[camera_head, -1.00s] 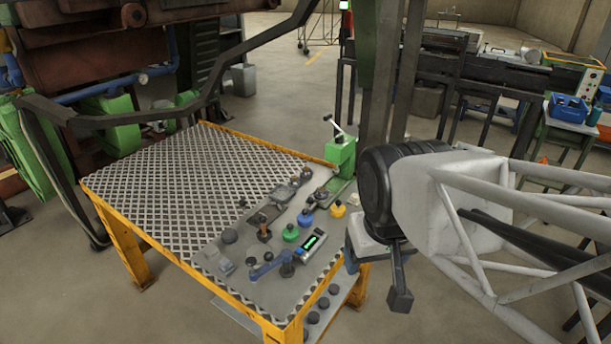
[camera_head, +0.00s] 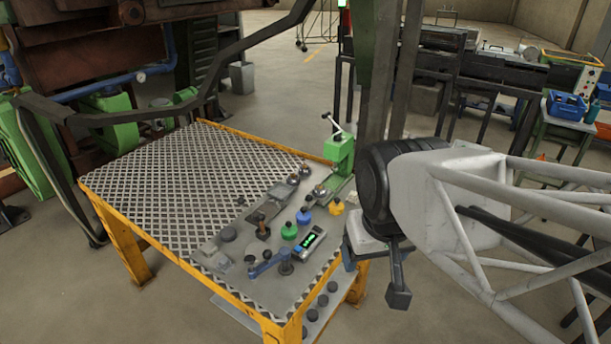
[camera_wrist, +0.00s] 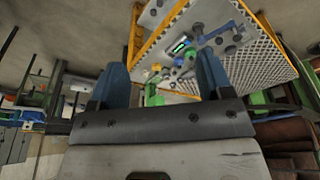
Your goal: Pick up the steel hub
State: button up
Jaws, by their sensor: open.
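I cannot tell for sure which part is the steel hub. Two small grey metal round parts, one (camera_head: 305,171) near the table's right edge and one (camera_head: 319,192) at the foot of the green press (camera_head: 340,152), look most like it. My gripper (camera_head: 374,268) is open and empty, off the table's right side, apart from all these parts. In the wrist view its two blue-grey fingers (camera_wrist: 162,78) stand wide apart, with the table's parts small and far beyond them.
The table (camera_head: 165,185) has a mesh top and yellow frame; its left and back are bare. Along its right lie blue (camera_head: 304,216), green (camera_head: 289,231) and yellow (camera_head: 336,207) knobs, a display box (camera_head: 310,241) and a blue-armed tool (camera_head: 265,265). Dark posts rise behind.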

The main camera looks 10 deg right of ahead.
jog(key=n+g+y, duration=0.2)
jog(key=n, duration=1.4)
send_over(320, 185)
jog(key=s, duration=0.1)
jog(key=f, duration=2.1)
jog(key=shift+d+f, duration=0.3)
jog(key=shift+f, duration=0.05)
jog(key=shift+w+d+f, duration=0.1)
jog(key=shift+w+f, duration=0.25)
jog(key=shift+f, duration=0.1)
jog(key=shift+f, duration=1.25)
